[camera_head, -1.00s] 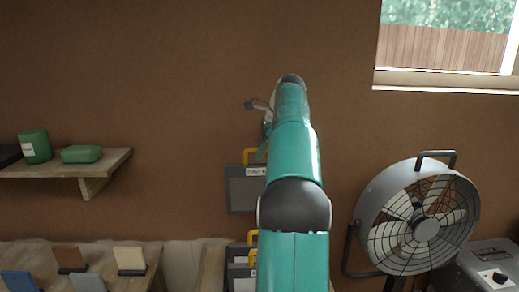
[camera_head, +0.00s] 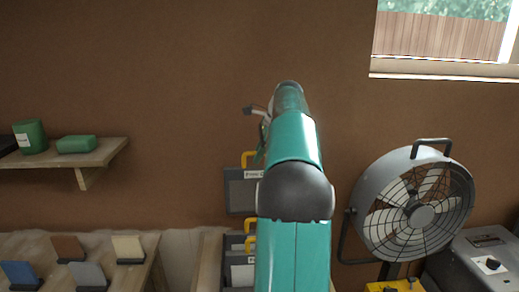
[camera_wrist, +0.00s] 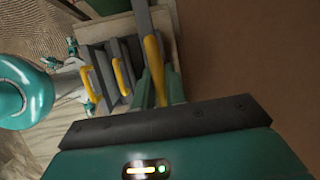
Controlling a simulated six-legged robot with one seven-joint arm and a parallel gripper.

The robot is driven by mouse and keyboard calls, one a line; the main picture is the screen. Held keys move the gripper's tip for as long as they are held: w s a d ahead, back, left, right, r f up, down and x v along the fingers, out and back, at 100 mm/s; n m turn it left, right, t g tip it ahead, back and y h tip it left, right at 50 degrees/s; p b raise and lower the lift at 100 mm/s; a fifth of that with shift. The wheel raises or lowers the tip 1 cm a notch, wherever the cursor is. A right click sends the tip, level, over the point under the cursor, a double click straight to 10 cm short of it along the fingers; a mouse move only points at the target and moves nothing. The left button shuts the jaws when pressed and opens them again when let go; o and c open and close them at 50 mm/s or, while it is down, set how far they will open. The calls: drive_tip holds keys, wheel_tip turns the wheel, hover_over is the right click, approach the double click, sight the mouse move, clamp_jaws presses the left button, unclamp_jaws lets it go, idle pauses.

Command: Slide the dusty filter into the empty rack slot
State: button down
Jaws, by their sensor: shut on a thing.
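The held filter (camera_head: 240,194) is a dark grey panel with a pale label strip and a yellow handle. It hangs upright in front of the wall, above the rack. My gripper (camera_wrist: 158,92) is shut on its yellow handle, which shows between the fingers in the wrist view. In the head view my arm hides the fingers and the filter's right side. Below, the rack holds other filters (camera_head: 238,272) with yellow handles, also seen in the wrist view (camera_wrist: 104,78). The empty slot cannot be made out. The held filter's lower edge looks apart from them.
A large round fan (camera_head: 415,205) stands right of my arm, with a grey machine (camera_head: 490,265) beside it. A wooden shelf (camera_head: 105,152) with green items is at left. Below it, a board (camera_head: 35,245) carries several coloured sample tiles. The wall between shelf and filter is bare.

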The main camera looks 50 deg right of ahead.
drive_tip(key=shift+s+f, duration=0.35)
drive_tip(key=shift+w+f, duration=0.2)
drive_tip(key=shift+f, duration=0.1)
drive_tip(key=shift+s+f, duration=0.15)
drive_tip(key=shift+f, duration=8.25)
drive_tip(key=c, duration=1.3)
unclamp_jaws()
drive_tip(key=shift+c, duration=0.2)
